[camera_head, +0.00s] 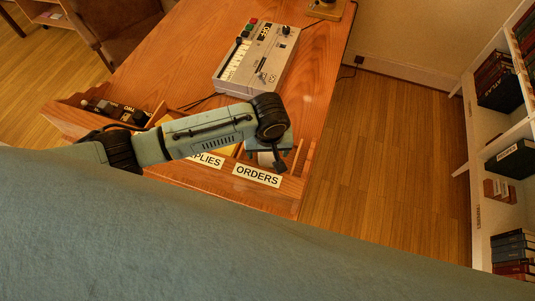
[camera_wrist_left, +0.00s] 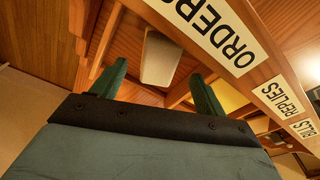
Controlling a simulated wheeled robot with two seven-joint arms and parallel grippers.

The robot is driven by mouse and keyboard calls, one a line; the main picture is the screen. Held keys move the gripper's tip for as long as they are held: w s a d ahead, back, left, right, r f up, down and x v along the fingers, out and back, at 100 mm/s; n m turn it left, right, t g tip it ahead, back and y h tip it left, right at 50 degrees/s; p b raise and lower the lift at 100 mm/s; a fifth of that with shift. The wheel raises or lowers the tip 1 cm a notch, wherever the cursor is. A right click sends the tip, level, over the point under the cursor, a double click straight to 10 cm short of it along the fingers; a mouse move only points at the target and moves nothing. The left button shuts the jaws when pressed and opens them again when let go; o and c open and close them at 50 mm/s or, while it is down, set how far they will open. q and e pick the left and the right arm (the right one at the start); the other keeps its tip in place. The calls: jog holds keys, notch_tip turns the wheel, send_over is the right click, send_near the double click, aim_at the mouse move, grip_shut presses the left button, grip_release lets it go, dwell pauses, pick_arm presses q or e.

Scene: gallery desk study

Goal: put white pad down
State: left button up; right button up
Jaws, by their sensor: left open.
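The white pad (camera_wrist_left: 160,58) lies in the desk compartment behind the ORDERS label (camera_wrist_left: 220,32). In the left wrist view it shows between and beyond the two fingers of my left gripper (camera_wrist_left: 158,88), which are spread apart and not closed on it. In the head view my left gripper (camera_head: 277,157) is over the ORDERS compartment, and only a pale bit of the pad (camera_head: 266,159) shows beside it; the wrist hides the rest. My right gripper is in neither view.
A wooden divider separates ORDERS from the REPLIES compartment, which holds something yellow (camera_wrist_left: 230,98). A grey device (camera_head: 258,60) stands on the desk (camera_head: 315,85) behind my forearm. An open drawer (camera_head: 75,117) with dark items is at left. Bookshelves (camera_head: 482,150) stand at right.

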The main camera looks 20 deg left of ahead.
aim_at(268, 163)
pick_arm(q)
notch_tip(268, 163, up, 7)
jog(key=shift+s+d+p, duration=0.2)
jog(key=shift+s+p, duration=0.15)
jog(key=shift+s, duration=0.05)
dwell(0.4)
